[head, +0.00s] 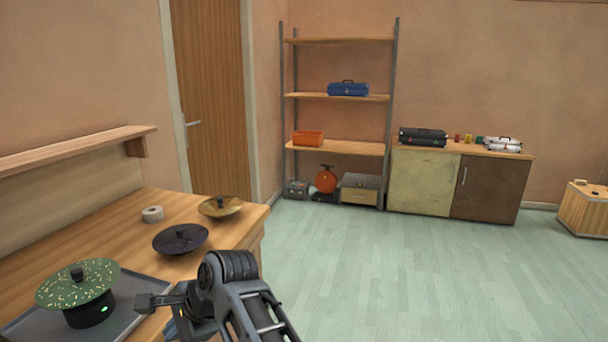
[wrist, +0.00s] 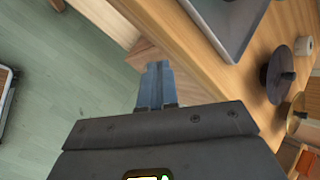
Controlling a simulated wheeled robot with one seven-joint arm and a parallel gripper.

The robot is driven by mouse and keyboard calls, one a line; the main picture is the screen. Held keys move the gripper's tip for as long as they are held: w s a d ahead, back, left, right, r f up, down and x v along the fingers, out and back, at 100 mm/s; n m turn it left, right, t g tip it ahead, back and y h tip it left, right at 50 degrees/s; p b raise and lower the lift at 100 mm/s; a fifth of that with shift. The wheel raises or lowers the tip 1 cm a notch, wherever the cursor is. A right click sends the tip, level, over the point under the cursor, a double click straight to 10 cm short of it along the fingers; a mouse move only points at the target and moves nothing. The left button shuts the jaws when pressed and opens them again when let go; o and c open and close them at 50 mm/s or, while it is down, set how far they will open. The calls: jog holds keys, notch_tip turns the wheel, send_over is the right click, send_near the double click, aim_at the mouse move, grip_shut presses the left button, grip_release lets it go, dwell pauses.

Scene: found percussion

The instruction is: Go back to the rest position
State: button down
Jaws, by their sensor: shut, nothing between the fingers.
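My gripper (head: 146,304) is at the lower middle-left of the head view, in front of the wooden workbench near its front edge. It is close to the right side of a grey tray (head: 24,325). In the wrist view my gripper (wrist: 157,72) shows its two fingers together with nothing between them. Beyond the fingertips are the side of the bench and the pale green floor. No marker for a rest position shows.
On the workbench (head: 187,205) are a green speckled disc (head: 78,284) on a black base, a dark disc (head: 180,239), a brass-coloured disc (head: 220,207) and a pale roll (head: 153,214). A shelf rack (head: 340,147) and cabinet (head: 424,182) stand behind. The floor (head: 400,280) at right is clear.

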jog(key=s+d+f+n+t, duration=0.1)
jog(key=s+d+f+t, duration=0.4)
jog(key=d+f, duration=0.9)
jog(key=s+d+f+n+t+h, duration=0.2)
jog(key=s+d+f, duration=0.2)
jog(key=s+d, duration=0.95)
jog(key=s+d+r+n+t+h, duration=0.2)
jog(key=s+d+r, duration=0.2)
jog(key=s+d, duration=0.3)
jog(key=s+d+r+n+t+h, duration=0.1)
jog(key=s+d+r+t, duration=0.1)
jog(key=s+d+r, duration=0.5)
jog(key=s+d+r+n+t+h, duration=0.2)
jog(key=s+d+r+n, duration=0.1)
jog(key=s+r, duration=0.8)
jog(key=shift+s+d+r+n+h, duration=0.3)
jog(key=shift+s+r+n, duration=0.1)
jog(key=shift+r+n, duration=0.2)
jog(key=shift+a, duration=0.15)
